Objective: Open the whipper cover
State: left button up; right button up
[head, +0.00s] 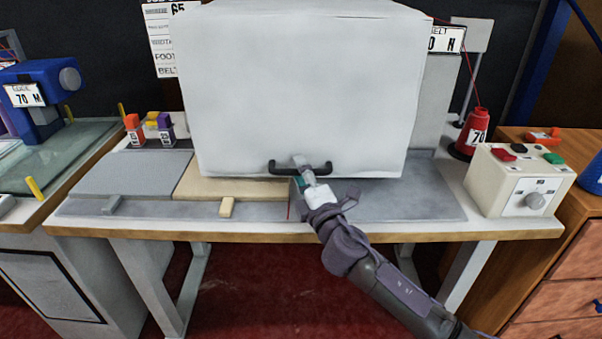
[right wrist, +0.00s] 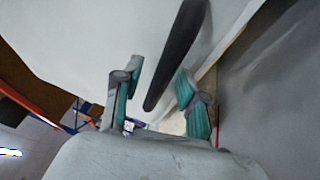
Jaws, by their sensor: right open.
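The whipper cover (head: 300,85) is a large white box standing on the table in the middle of the head view. It looks lowered, its bottom edge near the table top. A black bar handle (head: 283,169) runs along its lower front. My right gripper (head: 301,170) is at the handle and hides part of its middle. In the right wrist view the right gripper (right wrist: 158,98) is open, with the dark handle (right wrist: 178,52) reaching between or just beyond its teal-padded fingers. I cannot tell whether the fingers touch it. My left gripper is not in view.
A control box (head: 518,180) with coloured buttons and a knob stands on the table's right end, near a red thread cone (head: 475,132). Grey and tan plates (head: 135,172) lie at the left. Small marked blocks (head: 150,128) stand behind them. A blue machine (head: 45,95) is further left.

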grip_shut()
dwell(0.4)
jog(key=shift+r, duration=0.1)
